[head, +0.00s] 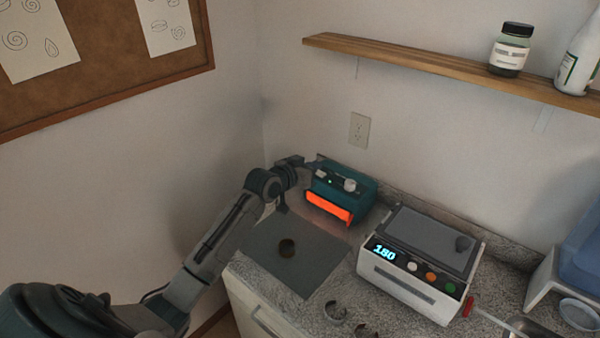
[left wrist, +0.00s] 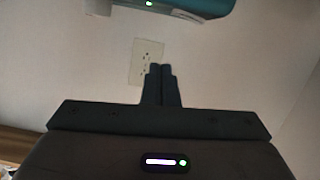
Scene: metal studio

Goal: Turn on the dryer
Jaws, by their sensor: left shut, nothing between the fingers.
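A teal box (head: 343,190) with a pale knob on its upper panel and a glowing orange front stands against the back wall; it looks like the dryer, though no label is readable. Part of it shows at the top of the left wrist view (left wrist: 205,8), with a small green light lit. My left gripper (head: 312,169) is at the left end of the box's upper panel in the head view; I cannot tell whether it touches. Its two fingers (left wrist: 161,70) are together and empty in the left wrist view. My right gripper is not in view.
A white machine (head: 408,285) with a lit 180 display and coloured buttons stands right of the teal box. Open metal bands (head: 335,313) lie in front. A wooden shelf (head: 430,67) hangs above.

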